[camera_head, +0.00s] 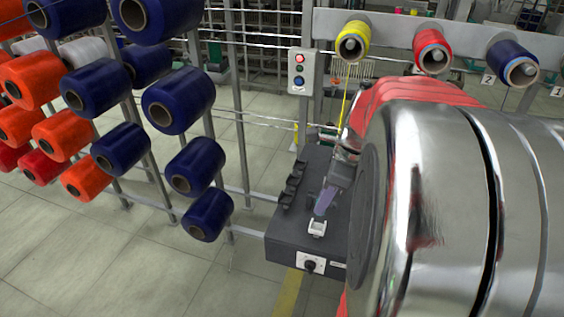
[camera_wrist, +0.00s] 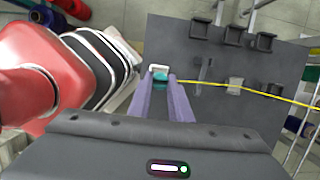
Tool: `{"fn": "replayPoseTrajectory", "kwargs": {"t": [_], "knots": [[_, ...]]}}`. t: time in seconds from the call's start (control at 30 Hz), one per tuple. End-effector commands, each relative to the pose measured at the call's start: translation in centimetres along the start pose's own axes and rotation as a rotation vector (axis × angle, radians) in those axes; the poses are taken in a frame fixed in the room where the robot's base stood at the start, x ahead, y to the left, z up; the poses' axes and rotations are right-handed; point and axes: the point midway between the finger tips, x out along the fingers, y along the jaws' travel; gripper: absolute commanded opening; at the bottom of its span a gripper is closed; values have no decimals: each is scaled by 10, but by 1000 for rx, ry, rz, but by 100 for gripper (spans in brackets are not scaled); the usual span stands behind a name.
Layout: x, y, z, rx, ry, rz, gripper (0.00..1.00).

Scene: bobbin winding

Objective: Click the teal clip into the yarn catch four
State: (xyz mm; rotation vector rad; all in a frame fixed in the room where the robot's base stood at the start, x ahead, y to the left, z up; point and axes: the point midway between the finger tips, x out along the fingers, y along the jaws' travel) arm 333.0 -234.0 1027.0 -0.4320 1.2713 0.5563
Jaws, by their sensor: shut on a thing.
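The teal clip (camera_wrist: 160,76) sits between the fingertips of my gripper (camera_wrist: 163,80) in the wrist view. My gripper is shut on it, with its two purple fingers on either side. A yellow yarn (camera_wrist: 230,88) runs from the clip to the right. A small white catch (camera_wrist: 158,68) lies right at the fingertips, around or just beyond the clip. I cannot tell if the clip is seated in it. In the head view, my gripper (camera_head: 321,212) is just above the white catch (camera_head: 317,229), and the clip is hidden there.
The catch stands on a dark bench top (camera_head: 325,180). Several dark holders (camera_head: 291,185) line its left side; a grey block (camera_wrist: 236,86) also shows in the wrist view. A knob panel (camera_head: 311,263) is on its front. Yarn cones (camera_head: 178,100) hang at left. My arm covers the right.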

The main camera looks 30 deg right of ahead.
Motion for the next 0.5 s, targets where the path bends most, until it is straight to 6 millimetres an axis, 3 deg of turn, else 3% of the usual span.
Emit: {"fn": "replayPoseTrajectory", "kwargs": {"t": [0.2, 0.5], "knots": [[21, 0, -5, 1, 0, 1, 0], [21, 0, -5, 0, -1, 0, 0]]}}
